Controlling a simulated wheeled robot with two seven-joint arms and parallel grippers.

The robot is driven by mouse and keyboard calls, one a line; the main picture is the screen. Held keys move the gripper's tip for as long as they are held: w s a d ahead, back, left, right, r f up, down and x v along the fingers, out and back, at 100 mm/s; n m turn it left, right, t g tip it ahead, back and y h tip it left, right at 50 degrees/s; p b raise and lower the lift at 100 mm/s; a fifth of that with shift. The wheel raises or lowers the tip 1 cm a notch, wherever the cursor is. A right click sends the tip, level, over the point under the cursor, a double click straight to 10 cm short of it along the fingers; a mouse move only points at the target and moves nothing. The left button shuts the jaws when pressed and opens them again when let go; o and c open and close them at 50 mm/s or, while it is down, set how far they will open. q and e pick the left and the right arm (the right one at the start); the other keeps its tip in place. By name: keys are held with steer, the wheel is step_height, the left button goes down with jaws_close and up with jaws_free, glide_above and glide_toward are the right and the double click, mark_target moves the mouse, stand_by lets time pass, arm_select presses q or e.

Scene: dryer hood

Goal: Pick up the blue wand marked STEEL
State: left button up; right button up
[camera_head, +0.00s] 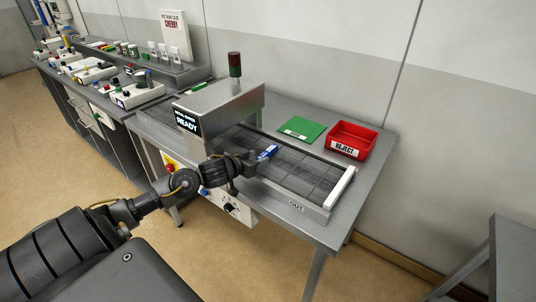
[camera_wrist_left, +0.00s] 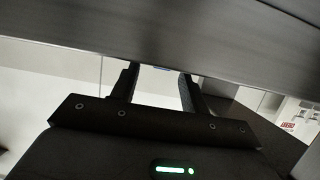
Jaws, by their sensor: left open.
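A small blue thing (camera_head: 267,152) with a pale mark lies at the conveyor beyond my left gripper. It looks like the blue wand, but the lettering is too small to read. My left gripper (camera_head: 252,160) is open at the near side of the conveyor, close to the blue thing and partly in front of it. In the left wrist view the two fingers of my left gripper (camera_wrist_left: 158,82) stand apart, with a grey metal surface (camera_wrist_left: 160,45) across the top. A faint bluish sliver shows between the fingertips. My right gripper is not in view.
The dryer hood (camera_head: 220,103) with its READY display stands left of my gripper. A mesh conveyor (camera_head: 285,172) runs out to a white end bar (camera_head: 340,187). A green mat (camera_head: 302,128) and red REJECT bin (camera_head: 352,139) sit behind. A cluttered bench (camera_head: 110,75) stands left.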

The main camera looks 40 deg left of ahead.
mark_target(264, 153)
arm_select(q)
steer(key=shift+w+r, duration=0.1)
steer(key=p+x, duration=0.1)
steer(key=x, duration=0.4)
steer(key=shift+c, duration=0.4)
jaws_close()
